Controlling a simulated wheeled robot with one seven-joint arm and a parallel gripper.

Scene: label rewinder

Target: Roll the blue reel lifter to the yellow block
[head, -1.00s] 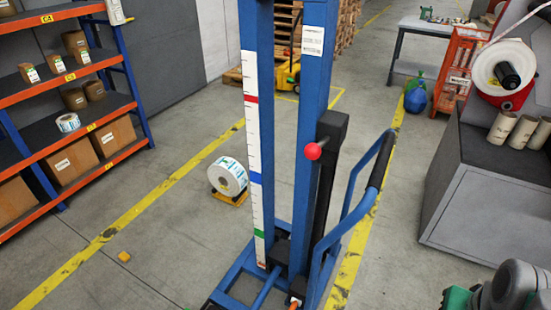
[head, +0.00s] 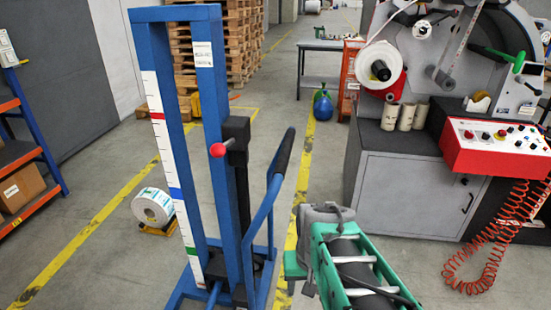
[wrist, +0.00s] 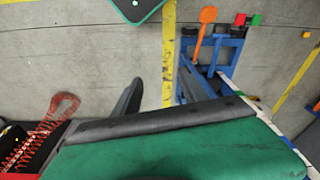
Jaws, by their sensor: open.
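The blue reel lifter (head: 215,150) stands upright on the floor, left of centre in the head view. It has a tall twin-post mast, a white scale strip, a red-knobbed lever and a curved push handle (head: 270,205) with a black grip. Its blue base and an orange pedal (wrist: 205,25) show in the wrist view. My gripper (head: 300,270), with green and grey parts, is open at the lower middle, right of the handle and apparently apart from it.
A label reel (head: 153,207) sits on a low yellow stand left of the lifter. Yellow floor lines (head: 85,240) run along both sides. The grey rewinder cabinet (head: 400,185), with a red panel (head: 495,148) and coiled hose, stands right. An orange-edged shelf (head: 25,205) is at left.

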